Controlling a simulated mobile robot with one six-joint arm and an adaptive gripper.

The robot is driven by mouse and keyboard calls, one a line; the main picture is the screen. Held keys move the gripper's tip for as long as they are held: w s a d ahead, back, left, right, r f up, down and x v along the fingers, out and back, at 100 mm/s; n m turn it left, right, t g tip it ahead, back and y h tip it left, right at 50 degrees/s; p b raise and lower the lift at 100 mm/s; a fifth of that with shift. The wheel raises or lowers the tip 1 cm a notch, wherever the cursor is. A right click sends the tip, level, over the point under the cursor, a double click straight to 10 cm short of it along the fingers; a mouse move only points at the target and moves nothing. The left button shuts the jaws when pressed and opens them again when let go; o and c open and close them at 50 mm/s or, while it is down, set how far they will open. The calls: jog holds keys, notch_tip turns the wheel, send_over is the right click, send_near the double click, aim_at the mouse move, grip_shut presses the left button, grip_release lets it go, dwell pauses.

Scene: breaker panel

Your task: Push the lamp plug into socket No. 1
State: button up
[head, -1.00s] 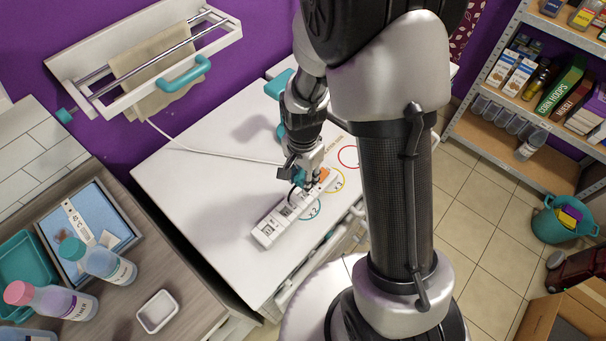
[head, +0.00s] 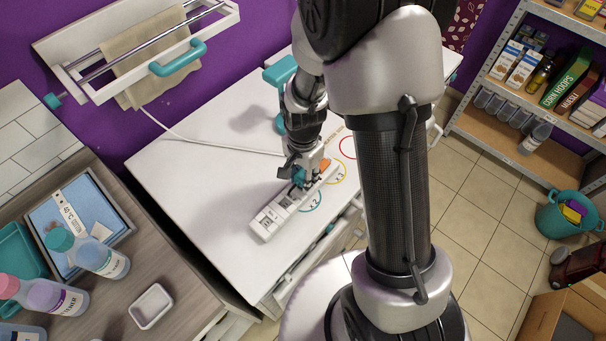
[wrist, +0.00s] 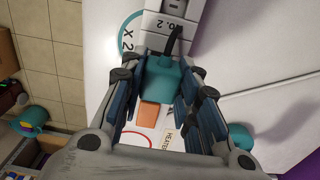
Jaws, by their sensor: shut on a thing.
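My gripper (head: 304,174) is over the white power strip (head: 268,222) on the white worktop. In the wrist view my gripper (wrist: 168,90) is shut on a teal plug (wrist: 172,82) with a dark cord (wrist: 175,42). The plug also shows small in the head view, under the fingers. The strip in the wrist view (wrist: 172,22) carries a "No. 2" label and a socket beyond the plug. The plug and fingers hide the strip beneath, so I cannot tell whether the pins are in a socket. Socket No. 1 is not identifiable.
An orange piece (head: 324,164) is close beside the fingers. Coloured rings are printed on the white worktop (head: 215,150). A white cable (head: 200,146) runs across it at the back. A wall rack (head: 145,55) hangs behind. A wooden counter (head: 190,290) with bottles is at left.

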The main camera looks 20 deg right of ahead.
jog(key=shift+f+b, duration=0.75)
jog(key=shift+f, duration=0.2)
dwell(0.6)
jog(key=o, duration=1.2)
jog(key=shift+c, duration=0.2)
jog(key=shift+r, duration=0.15)
jog(key=shift+r+p, duration=3.2)
jog(key=shift+r, duration=0.75)
jog(key=shift+r, duration=0.1)
jog(key=s+r+n+t+b, duration=0.1)
jog(key=s+r+n, duration=0.15)
jog(key=r, duration=0.45)
jog(key=s+r+n+t+b, duration=0.1)
jog(key=s+r+n, duration=0.15)
jog(key=r, duration=0.45)
jog(key=s+r+n+t, duration=0.2)
jog(key=s+r+n, duration=0.5)
jog(key=s, duration=0.4)
jog(key=shift+s+r+t+b, duration=0.15)
jog(key=shift+r+t+b, duration=0.25)
jog(key=shift+r, duration=0.3)
